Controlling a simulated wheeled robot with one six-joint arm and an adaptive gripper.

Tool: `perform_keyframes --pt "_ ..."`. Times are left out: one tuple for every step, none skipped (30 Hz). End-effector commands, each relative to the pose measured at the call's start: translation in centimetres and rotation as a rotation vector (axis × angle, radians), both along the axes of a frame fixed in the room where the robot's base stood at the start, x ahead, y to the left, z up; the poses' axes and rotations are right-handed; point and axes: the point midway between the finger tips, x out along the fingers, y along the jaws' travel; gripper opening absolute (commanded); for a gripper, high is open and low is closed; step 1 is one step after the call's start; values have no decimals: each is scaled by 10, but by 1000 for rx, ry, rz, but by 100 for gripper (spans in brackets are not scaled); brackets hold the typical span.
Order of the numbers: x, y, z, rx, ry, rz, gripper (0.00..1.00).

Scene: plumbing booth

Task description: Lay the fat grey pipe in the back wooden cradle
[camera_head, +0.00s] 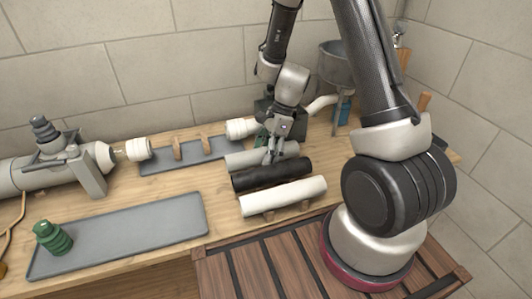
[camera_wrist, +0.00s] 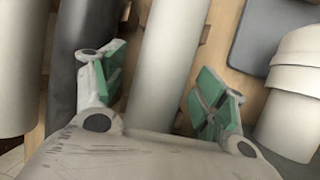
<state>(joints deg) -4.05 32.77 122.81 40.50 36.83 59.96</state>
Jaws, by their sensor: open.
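The fat grey pipe (camera_head: 248,159) lies on the bench as the rearmost of three pipes lying side by side. My gripper (camera_head: 271,155) is over it, pointing down. In the wrist view the grey pipe (camera_wrist: 165,60) runs between the two green-padded fingers of my open gripper (camera_wrist: 160,90), with gaps on both sides. Two upright wooden pieces, which look like the back wooden cradle (camera_head: 205,143), stand on a grey plate left of the grey pipe. Nothing lies between them. My fingers hide part of the pipe in the head view.
A black pipe (camera_head: 260,176) and a white pipe (camera_head: 284,196) lie in front of the grey one. A white fitting (camera_head: 240,128) stands just behind the pipe. A grey tray (camera_head: 130,235) holds a green fitting (camera_head: 52,238). A clamped pipe assembly (camera_head: 45,172) is at left.

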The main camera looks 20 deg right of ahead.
Motion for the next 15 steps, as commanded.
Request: perform_keyframes --pt "1 -2 4 0 -3 0 72" --pt "2 -3 8 0 -4 0 72" --pt "3 -6 13 1 -5 0 72" --pt "3 -8 19 1 -5 -2 72" --pt "4 -10 24 0 -6 0 72" --pt "5 -13 32 0 -6 -1 72" --pt "6 -16 39 1 -7 -1 72" --pt "7 -19 46 1 -7 -1 72" --pt "8 -23 54 0 -6 -3 72" --pt "8 -25 60 0 -6 -1 72" --pt "9 -28 66 1 -6 -1 72" --pt "10 -31 74 0 -5 -1 72" --pt "11 -33 79 0 -6 -1 72" --pt "11 -35 84 0 -5 -1 72" --pt "12 -38 90 0 -5 -1 72"
